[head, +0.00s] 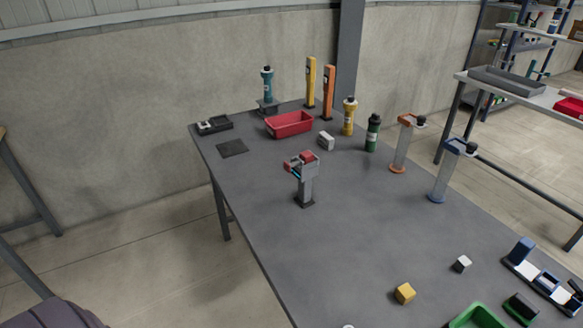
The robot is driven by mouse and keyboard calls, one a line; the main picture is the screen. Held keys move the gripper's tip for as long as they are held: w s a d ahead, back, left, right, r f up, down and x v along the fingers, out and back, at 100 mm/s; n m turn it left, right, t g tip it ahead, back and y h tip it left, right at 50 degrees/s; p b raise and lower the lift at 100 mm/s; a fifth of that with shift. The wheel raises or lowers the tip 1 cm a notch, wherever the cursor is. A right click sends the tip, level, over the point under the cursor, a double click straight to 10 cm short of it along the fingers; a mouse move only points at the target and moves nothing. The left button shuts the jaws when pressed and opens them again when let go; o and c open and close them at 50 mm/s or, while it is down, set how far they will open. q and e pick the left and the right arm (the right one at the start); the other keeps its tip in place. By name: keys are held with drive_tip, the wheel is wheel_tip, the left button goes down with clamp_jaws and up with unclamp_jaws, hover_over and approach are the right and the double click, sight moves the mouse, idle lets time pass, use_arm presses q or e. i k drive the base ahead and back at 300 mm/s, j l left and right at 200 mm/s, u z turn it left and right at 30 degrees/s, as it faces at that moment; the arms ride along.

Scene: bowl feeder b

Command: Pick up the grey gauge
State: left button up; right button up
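I cannot tell for sure which thing is the grey gauge. A small light-grey block (326,141) lies on the dark grey table (250,190), just right of the red tray. A grey stand with red pads on top (305,185) stands upright nearer the middle of the table. A dark grey device (213,125) lies at the table's far left corner. Neither of my grippers shows in the head view, and nothing is seen held.
A red tray (290,125), tall yellow (310,84) and orange (328,94) pieces and several bottles stand at the back. A yellow cube (404,293) and green tray (478,317) are near. The table's middle is clear.

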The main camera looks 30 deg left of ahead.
sight(304, 174)
drive_tip(key=i+j+z, duration=0.15)
drive_tip(key=j+z, duration=0.2)
drive_tip(key=j, duration=0.8)
drive_tip(key=j+z, duration=0.3)
drive_tip(key=j, duration=0.85)
drive_tip(key=j+z, duration=0.35)
drive_tip(key=j, duration=0.8)
drive_tip(key=k, duration=0.55)
drive_tip(key=i+j, duration=0.15)
drive_tip(key=i, duration=0.35)
